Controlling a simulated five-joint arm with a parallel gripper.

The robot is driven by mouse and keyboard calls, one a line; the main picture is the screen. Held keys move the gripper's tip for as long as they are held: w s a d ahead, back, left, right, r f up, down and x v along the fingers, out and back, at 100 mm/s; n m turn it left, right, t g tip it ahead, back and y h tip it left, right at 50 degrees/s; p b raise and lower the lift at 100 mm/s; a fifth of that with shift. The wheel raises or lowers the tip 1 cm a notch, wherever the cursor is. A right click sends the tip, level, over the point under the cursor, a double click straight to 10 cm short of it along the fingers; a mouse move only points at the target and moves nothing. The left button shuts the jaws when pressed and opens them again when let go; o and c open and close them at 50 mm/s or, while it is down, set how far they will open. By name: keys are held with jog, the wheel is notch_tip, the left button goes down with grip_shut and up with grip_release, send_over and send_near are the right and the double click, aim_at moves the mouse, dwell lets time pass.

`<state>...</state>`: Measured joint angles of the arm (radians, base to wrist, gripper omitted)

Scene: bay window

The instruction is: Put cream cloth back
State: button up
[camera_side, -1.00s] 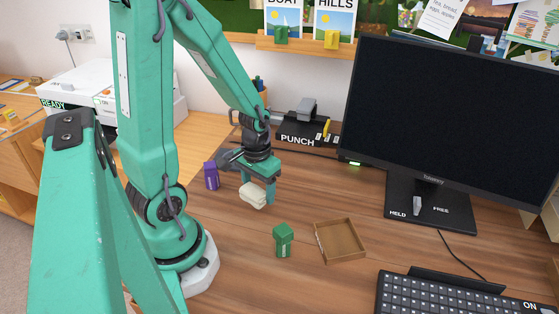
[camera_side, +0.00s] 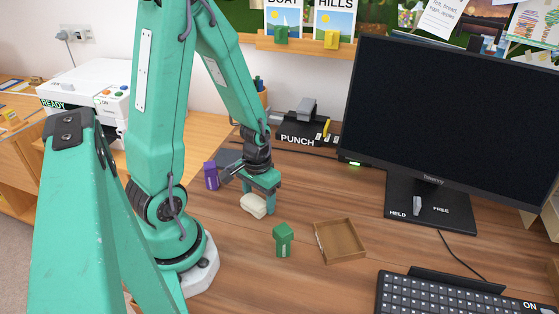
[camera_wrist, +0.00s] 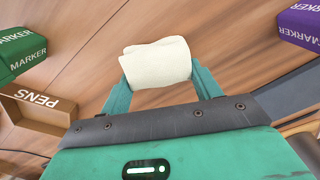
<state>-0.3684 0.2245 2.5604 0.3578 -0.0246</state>
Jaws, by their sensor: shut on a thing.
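The cream cloth (camera_side: 253,206), a small folded or rolled bundle, is between the fingers of my gripper (camera_side: 261,203). In the wrist view the cloth (camera_wrist: 155,62) spans the gap between both green fingertips (camera_wrist: 158,85), and my gripper is shut on it. In the side view the cloth is low, at or just above the wooden desk; I cannot tell whether it touches. Part of it is hidden by the fingers.
A green marker block (camera_side: 283,240) and an empty-looking wooden pens tray (camera_side: 340,242) are to the right. A purple marker block (camera_side: 211,176) is to the left, beside a dark grey flat pad (camera_side: 228,158). The monitor (camera_side: 440,120) and keyboard (camera_side: 450,295) bound the right side.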

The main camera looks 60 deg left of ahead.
aim_at(261, 198)
jog(key=shift+f, duration=0.15)
jog(key=o, duration=1)
jog(key=shift+c, duration=0.2)
jog(key=shift+r, duration=0.2)
notch_tip(261, 198, up, 12)
dwell(0.8)
jog(key=d+r+m+t, duration=0.4)
jog(key=d+r, duration=0.5)
jog(key=r, duration=0.3)
jog(key=shift+s+m+t, duration=0.3)
jog(key=shift+s+t, duration=0.15)
jog(key=shift+t, duration=0.35)
